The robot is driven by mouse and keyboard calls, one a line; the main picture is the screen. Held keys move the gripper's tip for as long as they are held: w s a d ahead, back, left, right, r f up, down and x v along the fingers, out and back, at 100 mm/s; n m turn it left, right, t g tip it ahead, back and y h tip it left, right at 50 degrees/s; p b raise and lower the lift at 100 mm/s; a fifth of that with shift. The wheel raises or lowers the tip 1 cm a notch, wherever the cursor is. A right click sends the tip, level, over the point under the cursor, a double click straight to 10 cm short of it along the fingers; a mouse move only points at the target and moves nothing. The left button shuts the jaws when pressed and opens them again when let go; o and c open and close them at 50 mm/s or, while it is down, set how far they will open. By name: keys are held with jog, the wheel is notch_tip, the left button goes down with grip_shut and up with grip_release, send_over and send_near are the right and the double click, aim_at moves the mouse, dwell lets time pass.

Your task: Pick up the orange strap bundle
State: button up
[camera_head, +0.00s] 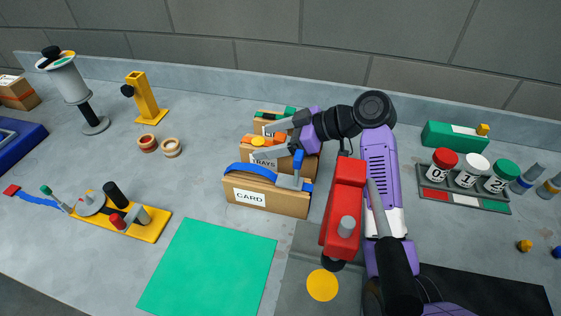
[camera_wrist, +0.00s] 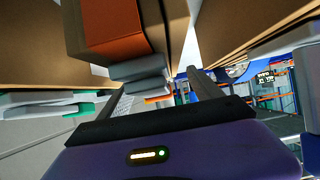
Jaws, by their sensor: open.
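The orange strap bundle (camera_head: 262,141) lies on top of the cardboard box labelled TRAYS (camera_head: 262,160), the middle one of three boxes in a row. My gripper (camera_head: 268,138) is open, with its two grey fingers reaching left over this box, one finger on the far side and one on the near side of the orange bundle. I cannot tell whether they touch it. In the wrist view an orange surface (camera_wrist: 118,45) shows close up on cardboard; whether it is the bundle or a band on the box is unclear.
The CARD box (camera_head: 265,198) with a blue strap (camera_head: 250,172) stands in front, and a box with a green strap (camera_head: 289,112) stands behind. A red tool (camera_head: 343,205) stands to the right. A green mat (camera_head: 208,267) lies clear at the front.

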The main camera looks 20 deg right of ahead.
jog(key=shift+w, duration=0.1)
grip_shut()
jog(key=shift+a, duration=0.1)
dwell(0.4)
